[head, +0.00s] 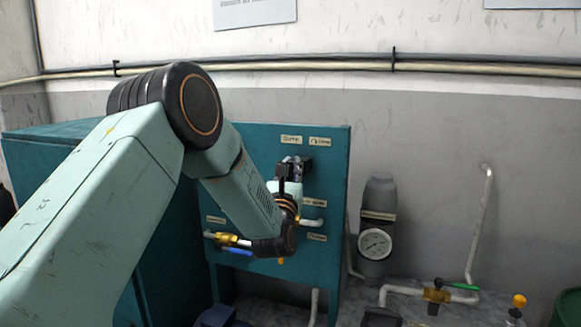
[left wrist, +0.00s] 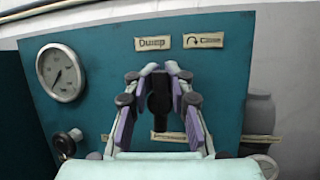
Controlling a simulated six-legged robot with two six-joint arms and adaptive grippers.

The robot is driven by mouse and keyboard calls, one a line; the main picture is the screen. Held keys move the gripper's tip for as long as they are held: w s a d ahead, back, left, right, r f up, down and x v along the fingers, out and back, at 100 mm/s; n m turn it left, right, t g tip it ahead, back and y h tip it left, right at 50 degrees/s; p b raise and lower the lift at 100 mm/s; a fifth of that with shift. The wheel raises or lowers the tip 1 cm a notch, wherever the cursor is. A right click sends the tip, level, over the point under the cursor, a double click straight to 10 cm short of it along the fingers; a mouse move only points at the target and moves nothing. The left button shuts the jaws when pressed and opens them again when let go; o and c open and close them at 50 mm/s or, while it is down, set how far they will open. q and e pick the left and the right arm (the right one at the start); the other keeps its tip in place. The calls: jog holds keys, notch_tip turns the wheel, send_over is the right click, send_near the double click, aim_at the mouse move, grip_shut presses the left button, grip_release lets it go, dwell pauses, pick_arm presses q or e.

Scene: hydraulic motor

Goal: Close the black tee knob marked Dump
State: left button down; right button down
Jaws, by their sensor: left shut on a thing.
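The black tee knob (left wrist: 159,95) sits on the teal panel, under the label "Dump" (left wrist: 153,43). A "Close" label with a curved arrow (left wrist: 203,40) is to its right. My left gripper (left wrist: 159,70) is around the knob, with its fingers on both sides and shut on it. In the head view the left gripper (head: 291,168) is at the panel below the Dump label (head: 291,140), and the arm and wrist hide most of the knob. My right gripper is not in view.
A gauge (left wrist: 62,72) and a round dark knob (left wrist: 66,143) are left on the panel. Brass valves with pipes (head: 228,240) are below. A grey cylinder with a gauge (head: 376,244) stands to the right of the teal cabinet (head: 335,180). A green-handled valve (head: 455,285) is lower right.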

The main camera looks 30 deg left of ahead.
pick_arm(q)
jog(key=shift+f, duration=0.1)
jog(key=m+b, duration=0.1)
jog(key=m+t+h+b, duration=0.1)
jog(key=m+b, duration=0.1)
jog(key=m+h+b, duration=0.1)
jog(key=m, duration=0.1)
jog(key=shift+d+f, duration=0.25)
jog(key=m+h+b, duration=0.2)
jog(key=m, duration=0.1)
jog(key=shift+d+t, duration=0.15)
jog(key=shift+t, duration=0.25)
jog(key=m+h, duration=0.1)
jog(key=m, duration=0.1)
jog(key=m+h+b, duration=0.1)
jog(key=m, duration=0.1)
jog(key=shift+w+d+f+h, duration=0.1)
jog(key=shift+d+f+h, duration=0.1)
jog(key=shift+h, duration=0.2)
jog(key=shift+w+d+f+m+g+h+p, duration=0.2)
jog(key=shift+m+g+h+p, duration=0.55)
jog(key=shift+m, duration=1.4)
jog(key=shift+s+d+f+m+g+h+p, duration=0.2)
jog(key=shift+m+h, duration=0.9)
jog(key=shift+m, duration=1.1)
jog(key=shift+w+f+m+g+h+p, duration=0.1)
jog(key=shift+f+m+g+h+p, duration=0.6)
jog(key=shift+m, duration=1.45)
jog(key=shift+r+t, duration=0.25)
jog(key=shift+r, duration=0.1)
